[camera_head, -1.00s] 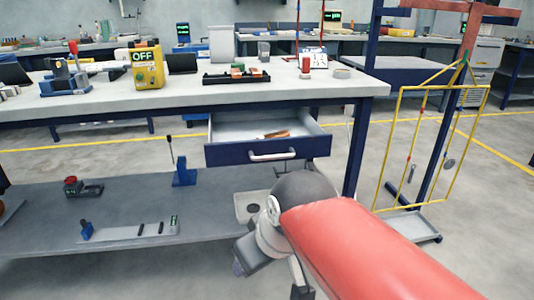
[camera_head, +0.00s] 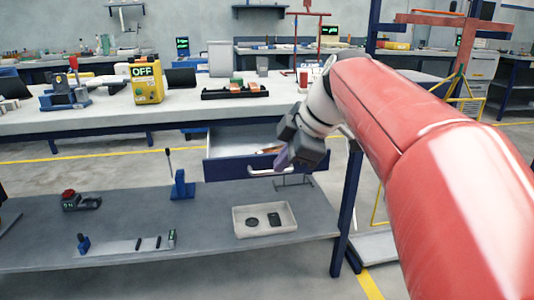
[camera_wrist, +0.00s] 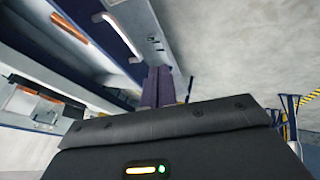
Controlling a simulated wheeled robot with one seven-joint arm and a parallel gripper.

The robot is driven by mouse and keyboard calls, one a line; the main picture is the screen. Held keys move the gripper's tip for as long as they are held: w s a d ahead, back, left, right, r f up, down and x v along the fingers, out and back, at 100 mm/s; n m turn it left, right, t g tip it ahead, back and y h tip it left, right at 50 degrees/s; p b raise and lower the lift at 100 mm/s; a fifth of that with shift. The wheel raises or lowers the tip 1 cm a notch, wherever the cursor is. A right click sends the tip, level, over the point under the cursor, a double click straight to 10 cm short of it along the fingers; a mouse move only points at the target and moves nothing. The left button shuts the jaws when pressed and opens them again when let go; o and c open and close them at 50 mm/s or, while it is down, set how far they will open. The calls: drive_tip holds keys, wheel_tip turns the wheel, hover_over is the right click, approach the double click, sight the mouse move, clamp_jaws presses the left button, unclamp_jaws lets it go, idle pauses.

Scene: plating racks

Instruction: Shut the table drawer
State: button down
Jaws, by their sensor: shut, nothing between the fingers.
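The table drawer (camera_head: 228,172) has a dark blue front and a grey inside, and it stands pulled out under the worktop. Its silver handle (camera_head: 262,170) is on the front and also shows in the wrist view (camera_wrist: 122,38). An orange-brown item lies inside the drawer. My gripper (camera_head: 283,160) is shut and empty, its purple fingers near the right part of the drawer front and handle. In the wrist view the shut fingers (camera_wrist: 160,86) point toward the drawer. I cannot tell whether they touch it. My wrist hides the drawer's right side.
The worktop (camera_head: 100,121) carries a yellow OFF box (camera_head: 147,85), a black tray of parts (camera_head: 233,92) and other tools. A lower shelf (camera_head: 130,215) holds a white tray (camera_head: 237,222). A blue table leg (camera_head: 347,205) stands right of the drawer.

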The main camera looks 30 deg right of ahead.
sight(269, 172)
drive_tip(key=w+f, duration=0.5)
drive_tip(key=shift+w+a+f, duration=0.1)
drive_tip(key=shift+w+a, duration=0.05)
drive_tip(key=shift+a, duration=0.1)
drive_tip(key=shift+w+d+f, duration=0.15)
drive_tip(key=shift+w+d, duration=0.05)
drive_tip(key=shift+w, duration=0.45)
drive_tip(key=shift+w+d, duration=0.15)
drive_tip(key=shift+w, duration=0.3)
drive_tip(key=w+d+p, duration=0.1)
drive_tip(key=w, duration=0.4)
drive_tip(key=w+d+p, duration=0.1)
drive_tip(key=w, duration=0.4)
drive_tip(key=w+d+p, duration=0.1)
drive_tip(key=w+d, duration=0.1)
drive_tip(key=w, duration=0.2)
drive_tip(key=shift+w+d, duration=0.1)
drive_tip(key=shift+w, duration=0.3)
drive_tip(key=shift+s, duration=0.1)
